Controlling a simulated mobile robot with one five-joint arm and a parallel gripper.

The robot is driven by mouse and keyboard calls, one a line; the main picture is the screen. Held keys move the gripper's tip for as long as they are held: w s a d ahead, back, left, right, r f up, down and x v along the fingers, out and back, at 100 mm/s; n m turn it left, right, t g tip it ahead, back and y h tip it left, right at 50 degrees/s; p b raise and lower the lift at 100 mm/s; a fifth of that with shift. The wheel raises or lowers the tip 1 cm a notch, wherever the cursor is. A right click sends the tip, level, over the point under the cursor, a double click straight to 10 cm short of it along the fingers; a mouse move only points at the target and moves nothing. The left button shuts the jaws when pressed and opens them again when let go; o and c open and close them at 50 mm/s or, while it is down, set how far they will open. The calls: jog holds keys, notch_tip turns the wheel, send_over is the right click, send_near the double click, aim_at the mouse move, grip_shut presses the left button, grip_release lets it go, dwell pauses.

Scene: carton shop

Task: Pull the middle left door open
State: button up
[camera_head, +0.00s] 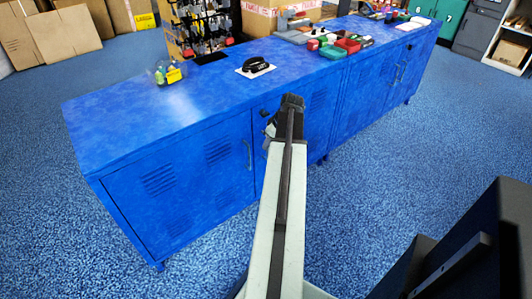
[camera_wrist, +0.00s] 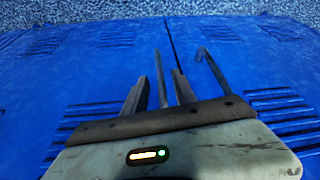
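The long blue cabinet (camera_head: 175,120) has shut front doors with louvre slots. The left door (camera_head: 185,190) has an upright bar handle (camera_head: 248,155) near its right edge, and the door beside it (camera_head: 318,108) is partly hidden by my arm. In the wrist view, a thin dark seam parts two doors, with one handle (camera_wrist: 162,75) on its left and another handle (camera_wrist: 208,62) on its right. My gripper (camera_wrist: 159,77) is open, with the left handle showing between its fingers and gaps on both sides. In the head view my gripper (camera_head: 290,103) is before the cabinet; its fingertips are hidden.
Cartons (camera_head: 62,32) stand behind. The blue floor (camera_head: 440,125) in front is clear.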

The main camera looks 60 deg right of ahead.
jog(key=b+x, duration=0.2)
jog(key=x, duration=0.1)
jog(key=shift+f, duration=0.35)
jog(key=shift+r, duration=0.1)
grip_shut()
dwell(0.9)
